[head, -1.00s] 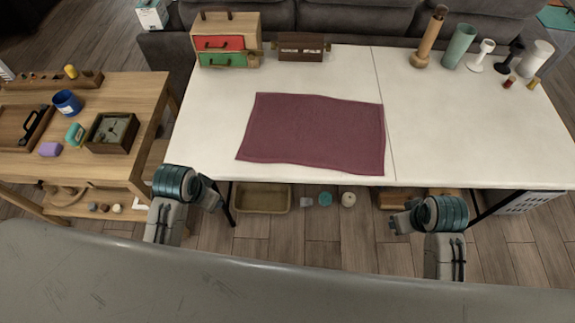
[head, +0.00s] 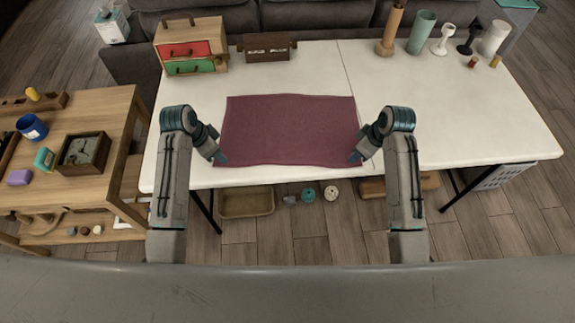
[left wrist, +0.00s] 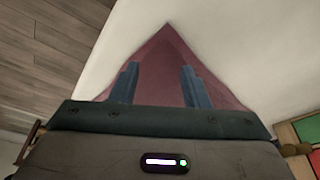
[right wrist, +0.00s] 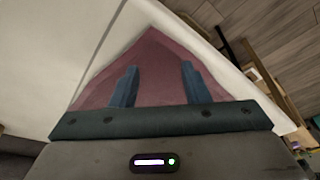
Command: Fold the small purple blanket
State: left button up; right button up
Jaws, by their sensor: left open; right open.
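The small purple blanket (head: 288,128) lies flat and spread out on the white table, near its front edge. My left gripper (head: 220,160) is at the blanket's front left corner. In the left wrist view the blanket corner (left wrist: 165,55) shows beyond and between the open fingers (left wrist: 158,85). My right gripper (head: 354,158) is at the front right corner. In the right wrist view that corner (right wrist: 150,50) shows beyond and between the open fingers (right wrist: 156,85). I cannot tell whether the fingers touch the cloth.
A wooden drawer box (head: 191,46) and a dark brown box (head: 266,46) stand at the table's back. Several upright holders, including a green cylinder (head: 422,33), stand at the back right. A wooden side table (head: 110,150) stands at left.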

aim_at(221, 164)
pick_arm(q)
jog(key=shift+f, duration=1.7)
pick_arm(e)
jog(key=shift+f, duration=1.7)
pick_arm(q)
jog(key=shift+f, duration=0.2)
pick_arm(e)
jog(key=shift+f, duration=0.25)
pick_arm(q)
grip_shut()
pick_arm(e)
jog(key=shift+s, duration=0.1)
grip_shut()
pick_arm(q)
jog(key=shift+r, duration=0.1)
pick_arm(e)
jog(key=shift+r, duration=0.1)
